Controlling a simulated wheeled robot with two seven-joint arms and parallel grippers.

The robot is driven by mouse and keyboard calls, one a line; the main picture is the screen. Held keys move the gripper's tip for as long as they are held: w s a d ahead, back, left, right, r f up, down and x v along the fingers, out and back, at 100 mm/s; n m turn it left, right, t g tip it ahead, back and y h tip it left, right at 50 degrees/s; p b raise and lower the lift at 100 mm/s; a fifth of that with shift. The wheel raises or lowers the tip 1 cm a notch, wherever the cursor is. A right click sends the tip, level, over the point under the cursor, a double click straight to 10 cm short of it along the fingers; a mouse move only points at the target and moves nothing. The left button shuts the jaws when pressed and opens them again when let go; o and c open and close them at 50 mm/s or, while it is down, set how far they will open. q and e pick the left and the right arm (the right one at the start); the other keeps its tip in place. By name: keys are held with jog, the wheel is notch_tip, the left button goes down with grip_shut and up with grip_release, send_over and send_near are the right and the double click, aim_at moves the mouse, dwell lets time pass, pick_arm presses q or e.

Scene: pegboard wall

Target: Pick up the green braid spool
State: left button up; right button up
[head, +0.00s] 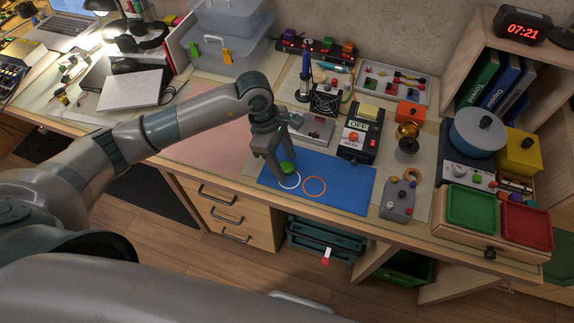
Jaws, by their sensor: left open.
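The green braid spool (287,168) is a small green round thing at the left part of the blue mat (350,190), just behind a white ring mark. My left gripper (268,175) is open and points down over the left edge of the mat. Its right finger is close beside the spool and covers part of it. I cannot tell whether they touch. No spool shows clearly between the fingers. My right gripper is not in view.
An orange ring mark (314,186) lies on the mat, which is bare to the right. A black device (360,134) stands behind the mat. A grey control box (398,200) and a brass object (408,137) are to the right. The bench's front edge runs below.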

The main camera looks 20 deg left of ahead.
aim_at(285, 166)
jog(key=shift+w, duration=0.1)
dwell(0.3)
pick_arm(q)
jog(key=c, duration=1.1)
jog(key=shift+c, duration=0.2)
jog(key=shift+r, duration=0.1)
